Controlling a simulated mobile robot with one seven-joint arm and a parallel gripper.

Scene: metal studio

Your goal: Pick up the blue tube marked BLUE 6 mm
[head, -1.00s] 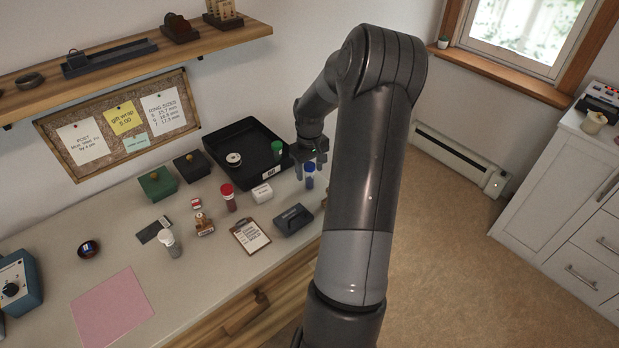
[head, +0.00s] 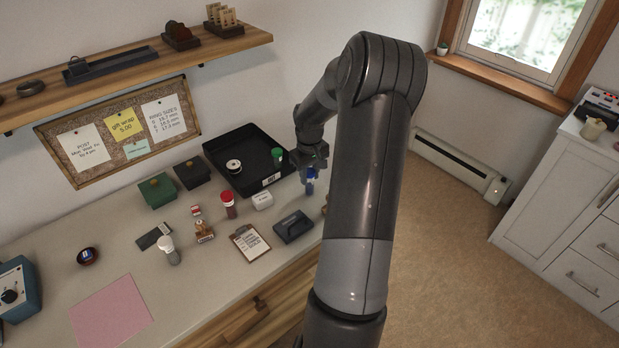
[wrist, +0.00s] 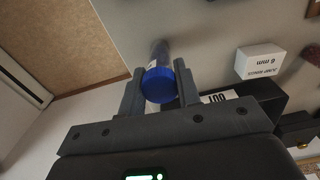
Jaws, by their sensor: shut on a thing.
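The blue-capped tube (head: 310,182) stands upright on the bench, right of the white box and in front of the black tray. Its blue cap (wrist: 159,85) shows large in the wrist view, with the clear tube body beyond it. My gripper (head: 312,168) is over the tube from above and shut on it, with one finger on each side of the cap in the wrist view (wrist: 160,88). The tube's marking is not readable here.
A black tray (head: 222,150) holding a green-capped tube (head: 278,157) is just behind. A white box (head: 262,200), a dark blue case (head: 294,226) and a red-capped tube (head: 228,203) stand near. The bench's front edge is close by on the right.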

